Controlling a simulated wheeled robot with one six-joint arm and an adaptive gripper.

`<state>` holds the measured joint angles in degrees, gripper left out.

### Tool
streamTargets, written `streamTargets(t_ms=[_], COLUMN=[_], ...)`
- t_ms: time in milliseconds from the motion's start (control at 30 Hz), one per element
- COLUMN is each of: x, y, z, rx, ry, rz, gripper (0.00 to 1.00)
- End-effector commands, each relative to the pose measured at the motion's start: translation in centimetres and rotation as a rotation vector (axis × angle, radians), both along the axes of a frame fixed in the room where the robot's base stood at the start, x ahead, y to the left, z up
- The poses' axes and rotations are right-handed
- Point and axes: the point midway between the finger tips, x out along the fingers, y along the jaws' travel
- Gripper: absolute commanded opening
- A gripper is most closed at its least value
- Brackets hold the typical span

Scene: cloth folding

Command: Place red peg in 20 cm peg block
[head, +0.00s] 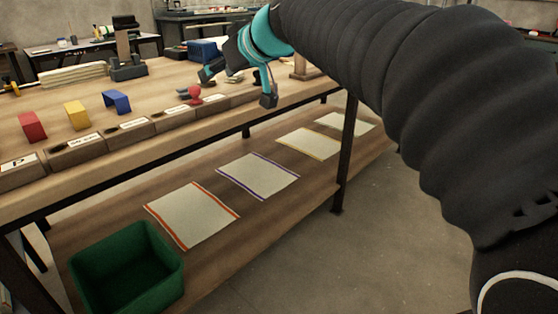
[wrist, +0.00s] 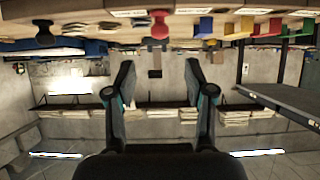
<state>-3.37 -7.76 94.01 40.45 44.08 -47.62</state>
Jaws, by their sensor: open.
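The red peg (head: 194,93), with a rounded knob, stands by the row of labelled wooden blocks along the bench's front edge. I cannot tell whether it sits in a block or behind one. The peg also shows in the upside-down wrist view (wrist: 160,25), near the top centre. The peg blocks (head: 75,148) carry white labels too small to read, so I cannot tell which is the 20 cm one. My gripper (head: 238,88) is open and empty, its fingers spread, just right of the peg in the head view. In the wrist view my gripper (wrist: 158,70) points towards the peg, apart from it.
Red (head: 32,126), yellow (head: 76,115) and blue (head: 116,101) bracket shapes stand behind the blocks. A dark metal fixture (head: 128,68) is further back. The lower shelf holds a green bin (head: 128,268) and several bordered sheets (head: 192,214).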

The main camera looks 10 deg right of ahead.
Motion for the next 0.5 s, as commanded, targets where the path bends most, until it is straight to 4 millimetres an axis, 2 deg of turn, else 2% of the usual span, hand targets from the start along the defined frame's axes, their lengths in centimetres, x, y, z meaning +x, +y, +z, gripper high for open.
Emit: streamTargets(t_ms=[67, 167, 267, 500], x=[-0.7, -3.1, -7.1, -18.8], y=[-0.3, -1.3, -3.1, -8.4], z=[-0.5, -2.4, -5.9, -16.7], rx=[-0.004, -0.015, -0.035, -0.103], ry=[0.015, 0.070, 0.163, 0.397], rz=[-0.010, -0.044, -0.112, -0.340], gripper=[0.54, 0.54, 0.54, 0.54])
